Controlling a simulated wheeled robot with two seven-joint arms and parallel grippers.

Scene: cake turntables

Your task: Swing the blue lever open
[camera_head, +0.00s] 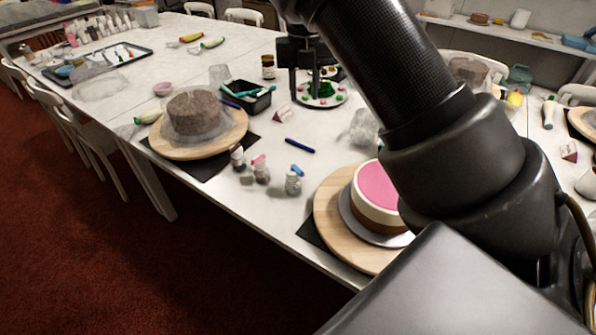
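A small blue piece that looks like the blue lever (298,170) sits on top of a small grey jar (293,185) near the table's front edge, left of the pink cake. It is too small to tell how far it is swung. My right gripper (304,92) points down beyond the jar, over a plate with green and red decorations (335,98). Its two dark fingers are apart, with nothing seen between them. It is well away from the blue lever. My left gripper is not in view.
Similar jars (261,172) stand left of the blue-topped one. A pink cake (376,187) on a wooden turntable (331,228) is close on the right. A brown cake (194,112) stands on another turntable (222,141). A dark blue stick (299,146) lies on the table.

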